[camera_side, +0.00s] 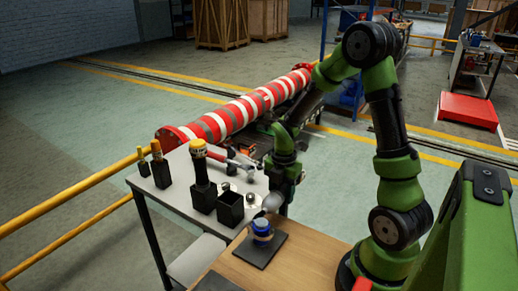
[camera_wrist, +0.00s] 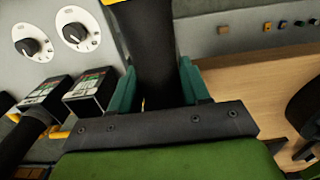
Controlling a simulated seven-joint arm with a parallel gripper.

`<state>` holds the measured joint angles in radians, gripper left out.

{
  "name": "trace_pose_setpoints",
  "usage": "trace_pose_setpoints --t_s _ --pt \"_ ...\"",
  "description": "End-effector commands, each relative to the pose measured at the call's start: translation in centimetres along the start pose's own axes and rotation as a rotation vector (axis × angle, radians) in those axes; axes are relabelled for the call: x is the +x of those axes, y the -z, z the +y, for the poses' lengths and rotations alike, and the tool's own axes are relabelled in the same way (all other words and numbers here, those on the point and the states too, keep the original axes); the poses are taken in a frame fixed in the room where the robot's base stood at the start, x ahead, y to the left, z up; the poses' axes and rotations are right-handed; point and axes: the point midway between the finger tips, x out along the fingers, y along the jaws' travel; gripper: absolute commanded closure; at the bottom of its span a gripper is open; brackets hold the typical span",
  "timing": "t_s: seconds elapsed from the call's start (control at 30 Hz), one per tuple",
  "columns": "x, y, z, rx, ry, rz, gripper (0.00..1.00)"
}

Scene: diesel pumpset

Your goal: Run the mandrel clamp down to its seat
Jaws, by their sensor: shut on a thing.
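In the wrist view the two teal fingers of my gripper (camera_wrist: 162,88) stand on either side of a thick black cylindrical part (camera_wrist: 150,45) and are shut on it. Its far end runs out of the top of the picture. In the side view my gripper (camera_side: 284,188) points down over the near right edge of the grey table. A blurred grey rounded piece (camera_side: 272,202) shows just below it. A blue-topped piece (camera_side: 262,228) stands on a dark square plate (camera_side: 262,248) close by. I cannot tell which part is the mandrel clamp, and its seat is not clear.
The grey table (camera_side: 178,180) holds black holders, a tall yellow-capped black tool (camera_side: 200,165) and a red-handled tool (camera_side: 238,160). A wooden bench (camera_side: 310,257) adjoins it. A yellow rail (camera_side: 70,202) runs at left. The wrist view shows two dials (camera_wrist: 75,30) and black boxes (camera_wrist: 92,92).

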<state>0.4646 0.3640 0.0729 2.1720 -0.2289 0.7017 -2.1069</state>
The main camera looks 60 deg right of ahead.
Motion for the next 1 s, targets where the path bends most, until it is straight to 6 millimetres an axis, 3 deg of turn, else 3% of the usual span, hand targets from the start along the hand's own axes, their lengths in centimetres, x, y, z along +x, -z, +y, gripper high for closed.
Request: trace_pose_setpoints --t_s 1.0 --pt "-0.06 0.73 0.07 -0.002 -0.002 0.000 1.00"
